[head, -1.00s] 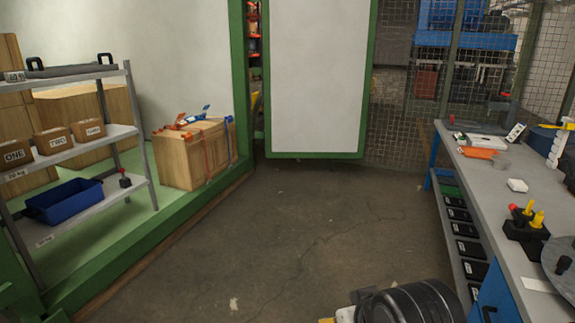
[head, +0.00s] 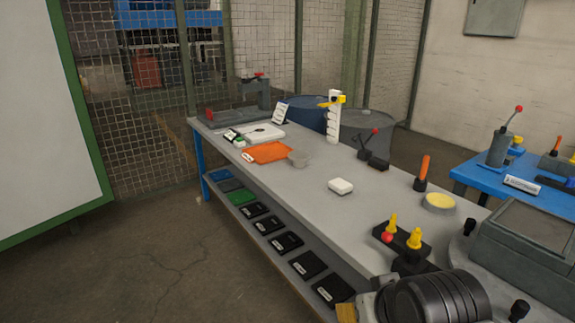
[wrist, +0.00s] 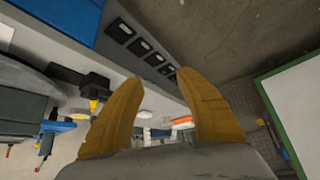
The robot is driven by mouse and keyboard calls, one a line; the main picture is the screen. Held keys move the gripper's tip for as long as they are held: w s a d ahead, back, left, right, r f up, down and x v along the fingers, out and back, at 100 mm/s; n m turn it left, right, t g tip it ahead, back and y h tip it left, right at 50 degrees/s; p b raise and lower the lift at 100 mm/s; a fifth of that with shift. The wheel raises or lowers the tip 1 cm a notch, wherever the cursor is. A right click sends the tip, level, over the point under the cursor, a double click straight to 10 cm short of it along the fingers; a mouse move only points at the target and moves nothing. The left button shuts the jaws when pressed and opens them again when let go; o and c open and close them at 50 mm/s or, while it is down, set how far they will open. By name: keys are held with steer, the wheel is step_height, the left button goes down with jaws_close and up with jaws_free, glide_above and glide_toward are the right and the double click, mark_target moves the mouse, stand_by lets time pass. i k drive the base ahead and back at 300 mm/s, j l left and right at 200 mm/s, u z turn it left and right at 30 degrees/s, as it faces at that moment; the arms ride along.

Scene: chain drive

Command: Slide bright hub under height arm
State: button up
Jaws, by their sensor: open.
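A white upright height gauge with a yellow arm (head: 333,112) stands on the far half of the grey workbench. A short grey metal cylinder (head: 298,158), which looks like the bright hub, sits on the bench in front of it to the left. They stand apart, and the hub is not under the arm. In the wrist view my gripper (wrist: 160,82) is open and empty, its two yellow fingers spread with the bench far beyond them. In the head view only part of my arm and a yellow fingertip show at the bottom, well short of the hub.
A black block with yellow knobs (head: 402,238) stands on the near bench. A lower shelf holds black trays (head: 287,243). Floor at left is clear.

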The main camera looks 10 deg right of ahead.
mark_target(299, 157)
steer(key=i+j+z, duration=0.3)
steer(key=i+j, duration=0.55)
steer(key=i, duration=0.55)
steer(key=i+j+z, duration=0.3)
steer(key=i+j, duration=0.85)
steer(key=i, duration=0.1)
